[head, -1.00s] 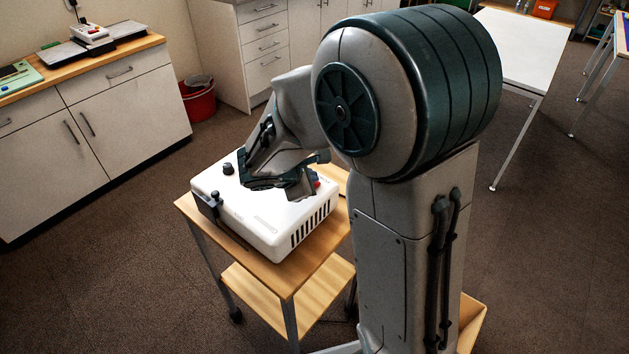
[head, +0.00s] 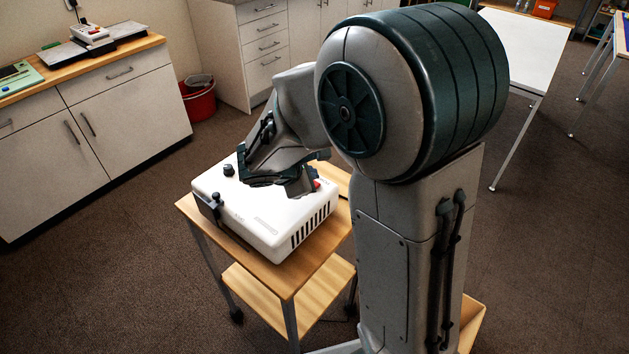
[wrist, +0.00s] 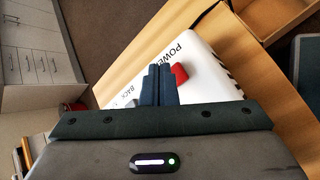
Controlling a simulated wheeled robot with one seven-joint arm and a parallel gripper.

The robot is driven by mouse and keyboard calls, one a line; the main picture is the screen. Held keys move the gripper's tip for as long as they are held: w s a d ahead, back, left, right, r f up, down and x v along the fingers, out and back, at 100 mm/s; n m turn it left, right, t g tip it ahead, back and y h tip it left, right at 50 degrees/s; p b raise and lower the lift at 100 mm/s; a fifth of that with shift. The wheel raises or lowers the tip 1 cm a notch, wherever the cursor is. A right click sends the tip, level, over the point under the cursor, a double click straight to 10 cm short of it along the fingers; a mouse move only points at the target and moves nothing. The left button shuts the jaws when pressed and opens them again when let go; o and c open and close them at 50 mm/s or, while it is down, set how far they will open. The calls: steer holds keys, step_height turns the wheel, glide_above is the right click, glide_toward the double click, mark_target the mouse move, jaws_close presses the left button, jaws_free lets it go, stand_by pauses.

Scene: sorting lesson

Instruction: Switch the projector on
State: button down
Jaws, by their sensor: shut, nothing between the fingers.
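The projector (head: 262,222) is a white box on a small wooden-topped trolley. It has a dark knob (head: 228,169) on top, a dark fitting on its front side and vent slots at the right. A red switch (wrist: 179,73) sits on its top beside the printed word POWER in the wrist view; it also shows in the head view (head: 317,184). My gripper (wrist: 160,69) is shut and empty, with its dark fingertips just left of the red switch. Whether they touch the switch or the top I cannot tell. The switch's position is unclear.
The trolley (head: 283,285) has a lower wooden shelf. A cabinet (head: 130,105) with devices on top stands at the left, with a red bucket (head: 198,100) near it. A white table (head: 525,45) stands at the back right. Carpet around the trolley is free.

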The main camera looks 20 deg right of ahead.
steer(key=shift+r+p, duration=2.05)
steer(key=shift+r, duration=0.9)
